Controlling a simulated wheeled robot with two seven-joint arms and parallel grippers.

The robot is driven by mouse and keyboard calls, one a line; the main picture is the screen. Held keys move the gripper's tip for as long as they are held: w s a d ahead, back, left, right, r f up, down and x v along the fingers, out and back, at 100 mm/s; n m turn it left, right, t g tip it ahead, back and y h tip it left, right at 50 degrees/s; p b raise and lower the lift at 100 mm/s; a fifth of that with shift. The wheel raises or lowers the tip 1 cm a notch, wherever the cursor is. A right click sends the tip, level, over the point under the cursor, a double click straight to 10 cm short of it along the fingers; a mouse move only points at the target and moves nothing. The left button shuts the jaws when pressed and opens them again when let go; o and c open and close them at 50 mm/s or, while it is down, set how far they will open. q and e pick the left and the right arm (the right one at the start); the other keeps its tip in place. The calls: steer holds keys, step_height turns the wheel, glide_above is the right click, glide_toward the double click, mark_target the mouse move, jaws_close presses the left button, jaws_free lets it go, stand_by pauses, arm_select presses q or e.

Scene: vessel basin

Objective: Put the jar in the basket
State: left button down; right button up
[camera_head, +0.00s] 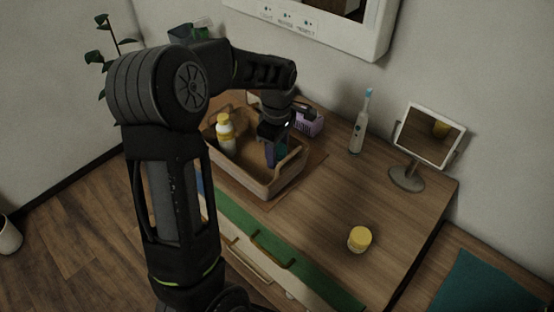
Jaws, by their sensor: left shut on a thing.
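A small jar (359,240) with a yellow lid stands upright on the wooden cabinet top, in front and to the right of the basket. The brown basket (266,188) sits on the cabinet top at the middle. My left gripper (273,138) points down into the right part of the basket, apart from the jar. It is shut on a dark blue and green item (276,153), whose lower end is inside the basket; whether it touches the bottom I cannot tell. My right gripper is not in view.
A white bottle with a yellow cap (225,134) stands in the basket. A small purple basket (309,122) is behind it. An electric toothbrush (359,124) and a tilted mirror (428,136) stand at the back right. The cabinet top around the jar is clear.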

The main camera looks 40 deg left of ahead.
arm_select(q)
steer(key=shift+f, duration=1.55)
steer(key=shift+f, duration=0.15)
steer(key=c, duration=0.7)
jaws_free()
steer(key=shift+c, duration=0.2)
step_height(320, 180, up, 12)
steer(key=shift+r+b, duration=0.2)
steer(key=shift+b, duration=0.1)
